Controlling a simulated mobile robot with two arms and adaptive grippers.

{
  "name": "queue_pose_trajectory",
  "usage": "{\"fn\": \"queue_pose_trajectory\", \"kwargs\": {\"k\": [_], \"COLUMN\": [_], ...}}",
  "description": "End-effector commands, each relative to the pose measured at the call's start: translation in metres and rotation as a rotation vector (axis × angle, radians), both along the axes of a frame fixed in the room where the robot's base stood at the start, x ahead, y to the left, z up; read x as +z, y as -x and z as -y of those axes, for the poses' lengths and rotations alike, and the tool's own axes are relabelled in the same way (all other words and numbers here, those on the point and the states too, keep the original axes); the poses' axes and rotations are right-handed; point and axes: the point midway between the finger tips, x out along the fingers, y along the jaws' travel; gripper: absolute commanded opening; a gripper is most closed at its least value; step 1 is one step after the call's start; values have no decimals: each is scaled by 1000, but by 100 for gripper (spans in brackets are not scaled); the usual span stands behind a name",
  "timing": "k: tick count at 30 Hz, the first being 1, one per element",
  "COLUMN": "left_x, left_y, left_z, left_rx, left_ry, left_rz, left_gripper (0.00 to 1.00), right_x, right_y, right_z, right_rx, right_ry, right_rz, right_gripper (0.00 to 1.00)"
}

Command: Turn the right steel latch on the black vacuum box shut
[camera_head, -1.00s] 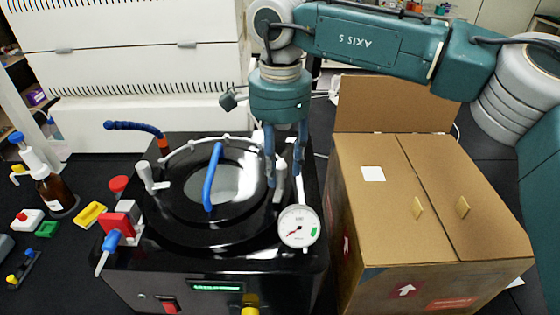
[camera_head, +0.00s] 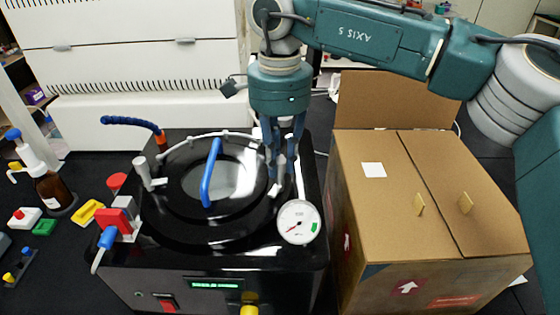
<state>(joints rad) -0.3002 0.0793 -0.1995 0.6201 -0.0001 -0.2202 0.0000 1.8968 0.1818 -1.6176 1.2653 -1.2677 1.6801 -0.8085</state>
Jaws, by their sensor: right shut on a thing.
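The black vacuum box (camera_head: 200,262) stands in the middle of the camera_head view, with a round lid and a blue handle (camera_head: 210,172) on top. The right steel latch (camera_head: 275,190) is at the lid's right edge, partly hidden by my right gripper (camera_head: 282,172). My right gripper points down from above with its fingers shut on this latch. A second steel latch (camera_head: 145,172) stands on the lid's left side. My left gripper is not in view.
A white dial gauge (camera_head: 298,222) sits close in front of the right latch. A cardboard box (camera_head: 400,270) stands just to the right. A blue hose (camera_head: 130,122), a red-and-blue valve (camera_head: 112,228) and a brown bottle (camera_head: 54,192) are to the left.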

Motion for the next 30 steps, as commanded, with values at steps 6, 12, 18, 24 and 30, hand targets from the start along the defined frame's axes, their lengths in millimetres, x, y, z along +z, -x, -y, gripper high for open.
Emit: {"fn": "queue_pose_trajectory", "kwargs": {"k": [6, 12, 18, 24, 30], "left_x": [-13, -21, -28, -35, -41], "left_y": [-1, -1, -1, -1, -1], "left_z": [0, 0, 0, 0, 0], "left_rx": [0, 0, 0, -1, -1], "left_ry": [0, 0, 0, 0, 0], "left_rz": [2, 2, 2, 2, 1], "left_gripper": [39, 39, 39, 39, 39], "right_x": [-1, 0, 0, 1, 1], "right_y": [-1, -1, -1, -2, -2], "right_z": [-1, -1, -1, -1, -1], "right_rx": [-205, -396, -586, -776, -961], "right_ry": [-4, -4, -4, -6, -5], "right_rz": [3, 3, 3, 3, 4], "right_gripper": [0, 0, 0, 0, 0]}}
